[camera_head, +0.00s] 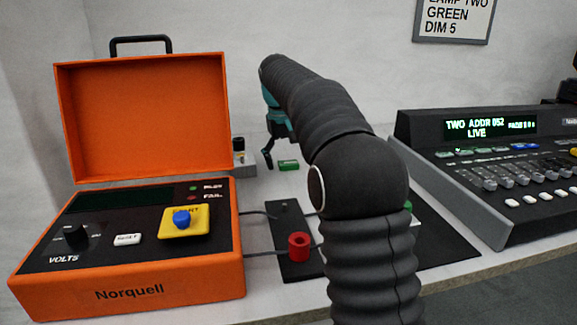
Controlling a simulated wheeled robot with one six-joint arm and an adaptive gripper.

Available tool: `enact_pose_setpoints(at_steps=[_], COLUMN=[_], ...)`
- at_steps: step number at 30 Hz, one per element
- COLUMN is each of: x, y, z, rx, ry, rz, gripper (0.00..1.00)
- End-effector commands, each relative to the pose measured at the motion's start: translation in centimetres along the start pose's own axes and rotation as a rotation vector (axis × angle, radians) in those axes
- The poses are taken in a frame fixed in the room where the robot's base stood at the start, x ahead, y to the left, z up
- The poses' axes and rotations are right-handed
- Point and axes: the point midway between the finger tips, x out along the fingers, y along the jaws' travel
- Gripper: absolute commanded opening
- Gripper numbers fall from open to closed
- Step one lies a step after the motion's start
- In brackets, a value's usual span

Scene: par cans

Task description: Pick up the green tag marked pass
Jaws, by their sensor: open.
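A small green tag (288,165) lies flat on the bench behind the tester's right side; its print is too small to read. My gripper (277,157) hangs from my arm just behind and above the tag, fingers pointing down. It is open, and nothing shows between its fingers. One dark finger shows left of the tag; the other is partly hidden by my arm. I cannot tell the exact gap between fingers and tag.
An orange Norquell tester (130,290) with raised lid stands left. A black mat (290,225) bears a red cylinder (299,247). A lighting console (500,165) stands right. A small grey block (243,166) with a dark-topped item sits left of the tag. My arm hides the middle.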

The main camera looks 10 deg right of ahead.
Motion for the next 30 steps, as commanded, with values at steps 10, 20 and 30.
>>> enact_pose_setpoints(at_steps=[10,20,30], x=[0.20,0.20,-0.23], y=[0.00,-0.01,0.06], z=[0.00,0.00,-0.07], rx=[0.000,0.000,0.000], ry=[0.001,0.000,0.000], rz=[0.000,0.000,0.000], gripper=[0.68,0.27,0.21])
